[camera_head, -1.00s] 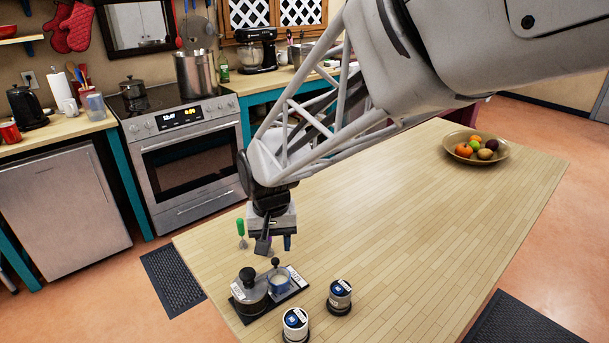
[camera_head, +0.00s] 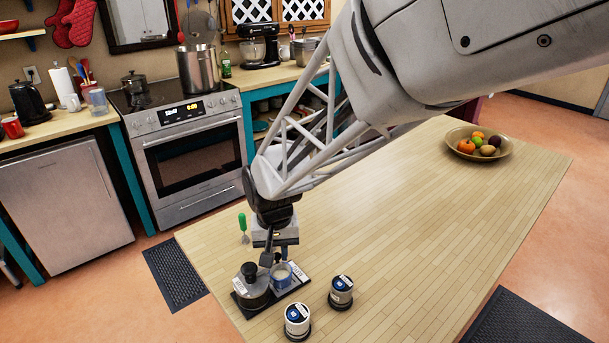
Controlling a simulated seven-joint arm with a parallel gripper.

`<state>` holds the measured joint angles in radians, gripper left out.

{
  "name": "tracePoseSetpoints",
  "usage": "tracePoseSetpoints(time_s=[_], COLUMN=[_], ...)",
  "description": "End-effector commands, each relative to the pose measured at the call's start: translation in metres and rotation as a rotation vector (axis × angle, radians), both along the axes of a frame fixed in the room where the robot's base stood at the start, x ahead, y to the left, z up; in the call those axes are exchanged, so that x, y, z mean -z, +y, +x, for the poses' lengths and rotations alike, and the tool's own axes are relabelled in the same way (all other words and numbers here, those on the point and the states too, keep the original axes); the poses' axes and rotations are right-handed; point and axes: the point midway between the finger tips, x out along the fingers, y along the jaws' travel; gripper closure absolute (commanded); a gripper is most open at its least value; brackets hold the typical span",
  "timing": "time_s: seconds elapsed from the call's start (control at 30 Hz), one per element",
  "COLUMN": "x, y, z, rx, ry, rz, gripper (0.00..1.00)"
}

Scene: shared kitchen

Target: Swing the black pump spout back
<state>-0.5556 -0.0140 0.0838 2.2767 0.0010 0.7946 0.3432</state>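A dark jar (camera_head: 253,297) with a black knobbed top (camera_head: 249,270) stands on a dark tray (camera_head: 291,288) at the table's near left. The black spout cannot be made out clearly; the dark parts merge with the finger.
Two white-and-black canisters (camera_head: 297,319) (camera_head: 342,291) stand right of the tray. A green-handled utensil (camera_head: 242,225) is behind and left of my gripper. A fruit bowl (camera_head: 503,149) sits at the far right. The table's middle (camera_head: 400,220) is clear.

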Motion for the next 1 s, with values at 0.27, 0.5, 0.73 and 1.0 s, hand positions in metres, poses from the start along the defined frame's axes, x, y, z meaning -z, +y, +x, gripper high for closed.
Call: tracePoseSetpoints(time_s=[0.27,0.5,0.73,1.0], x=[0.000,0.000,0.000,0.000], y=[0.000,0.001,0.005,0.017], z=[0.000,0.001,0.005,0.014], rx=[0.000,-0.020,-0.101,-0.293], ry=[0.000,0.000,0.000,-0.001], rz=[0.000,0.000,0.000,0.000], gripper=[1.00,1.00,1.00,1.00])
